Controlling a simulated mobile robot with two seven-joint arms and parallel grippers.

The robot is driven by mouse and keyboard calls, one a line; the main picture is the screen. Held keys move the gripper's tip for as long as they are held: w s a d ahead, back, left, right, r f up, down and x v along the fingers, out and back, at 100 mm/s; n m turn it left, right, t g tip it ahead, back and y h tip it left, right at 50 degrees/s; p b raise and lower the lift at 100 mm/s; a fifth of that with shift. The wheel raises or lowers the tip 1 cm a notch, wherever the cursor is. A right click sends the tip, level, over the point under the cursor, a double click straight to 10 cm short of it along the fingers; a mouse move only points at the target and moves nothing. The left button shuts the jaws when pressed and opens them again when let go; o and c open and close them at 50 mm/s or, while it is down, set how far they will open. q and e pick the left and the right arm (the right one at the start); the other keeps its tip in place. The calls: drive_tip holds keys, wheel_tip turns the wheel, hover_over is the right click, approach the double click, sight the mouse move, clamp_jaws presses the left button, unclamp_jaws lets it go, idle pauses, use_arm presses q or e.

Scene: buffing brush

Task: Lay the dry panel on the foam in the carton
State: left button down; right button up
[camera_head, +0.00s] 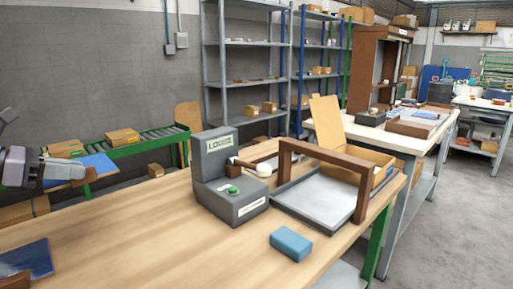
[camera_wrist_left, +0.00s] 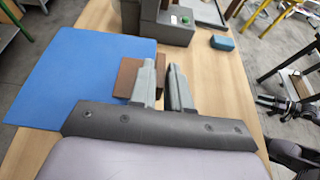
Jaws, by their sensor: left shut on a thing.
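My left gripper (camera_head: 72,171) is at the left in the head view, above the table's far-left side. It is shut on the brown grip of a flat blue panel (camera_head: 97,166). In the left wrist view the panel (camera_wrist_left: 85,75) spreads to the left of the gripper (camera_wrist_left: 162,66), and the brown grip (camera_wrist_left: 127,78) shows beside the fingers. An open cardboard carton (camera_head: 384,172), one flap raised, is at the right beyond the brown frame. No foam can be made out inside it.
A grey machine (camera_head: 228,180) with a green button stands mid-table. A brown frame (camera_head: 363,190) rises over a grey tray (camera_head: 320,200) in front of the carton. A blue block (camera_head: 290,243) lies near the front edge. A dark blue panel (camera_head: 27,260) is at lower left.

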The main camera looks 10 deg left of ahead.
use_arm(q)
drive_tip(key=s+d+f+m+g+h+p, duration=0.1)
drive_tip(key=d+f+p, duration=0.2)
drive_tip(key=d, duration=0.4)
drive_tip(key=s+d+f+m+g+h+p, duration=0.1)
drive_tip(key=s+d+f+m+p, duration=0.15)
drive_tip(key=d, duration=0.45)
drive_tip(key=s+d+n+t+y+p, duration=0.3)
drive_tip(key=s+d+n+y+p, duration=0.1)
drive_tip(key=d, duration=0.4)
drive_tip(key=s+f+n+p, duration=0.1)
drive_tip(key=s, duration=0.1)
drive_tip(key=shift+s+d+n+t, duration=0.3)
drive_tip(key=shift+s+d+n, duration=0.05)
drive_tip(key=shift+s+d, duration=0.05)
drive_tip(key=shift+a, duration=0.15)
idle(0.6)
